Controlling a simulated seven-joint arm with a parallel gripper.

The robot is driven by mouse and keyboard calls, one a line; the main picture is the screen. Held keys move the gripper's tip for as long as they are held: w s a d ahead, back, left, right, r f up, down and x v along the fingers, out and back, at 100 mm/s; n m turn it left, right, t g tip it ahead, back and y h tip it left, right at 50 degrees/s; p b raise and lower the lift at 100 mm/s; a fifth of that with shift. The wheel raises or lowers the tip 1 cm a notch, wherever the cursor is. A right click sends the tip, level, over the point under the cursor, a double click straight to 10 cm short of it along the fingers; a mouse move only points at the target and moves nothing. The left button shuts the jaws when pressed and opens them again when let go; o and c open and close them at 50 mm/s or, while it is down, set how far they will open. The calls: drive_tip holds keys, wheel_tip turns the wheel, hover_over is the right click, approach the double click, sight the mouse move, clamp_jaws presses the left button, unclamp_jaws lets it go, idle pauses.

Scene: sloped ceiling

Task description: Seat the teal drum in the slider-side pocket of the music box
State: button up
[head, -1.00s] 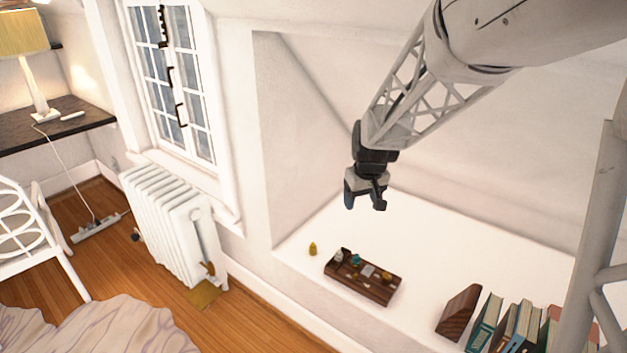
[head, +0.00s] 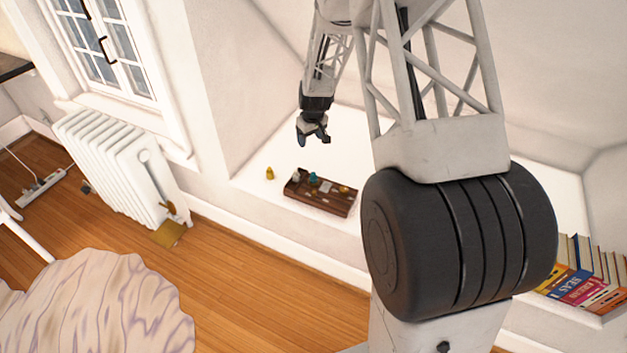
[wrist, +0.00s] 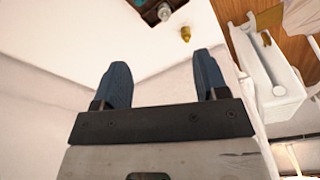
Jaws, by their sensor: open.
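The music box (head: 318,203) is a dark brown wooden tray on the white ledge, and a corner of it shows at the top of the wrist view (wrist: 176,3). The teal drum (head: 313,178) shows at the box's back left half, beside a white piece (head: 296,175); I cannot tell whether it sits in a pocket. A small grey plate lies right of it in the box, and a yellow piece (head: 344,190) is at the right end. My gripper (head: 312,140) is above and behind the box, open and empty; its two blue fingers are apart in the wrist view (wrist: 160,62).
A small yellow piece (head: 269,173) stands alone on the ledge left of the box. Books (head: 585,275) stand at the far right. A white radiator (head: 115,165) is below the window at left. The ledge around the box is mostly clear.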

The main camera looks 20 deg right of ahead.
drive_tip(key=n, duration=0.1)
hover_over(314, 173)
drive_tip(key=f, duration=1.9)
drive_tip(key=shift+s+d, duration=0.15)
drive_tip(key=shift+s, duration=0.25)
drive_tip(key=shift+f, duration=0.1)
drive_tip(key=shift+w+f, duration=0.15)
drive_tip(key=shift+f, duration=1.05)
drive_tip(key=shift+w+a+f, duration=0.1)
drive_tip(key=shift+w+f, duration=0.1)
drive_tip(key=shift+f, duration=1.1)
drive_tip(key=shift+w+a+f, duration=0.1)
drive_tip(key=shift+w+f, duration=0.1)
drive_tip(key=shift+f, duration=1.05)
drive_tip(key=shift+c, duration=0.3)
drive_tip(key=c, duration=1)
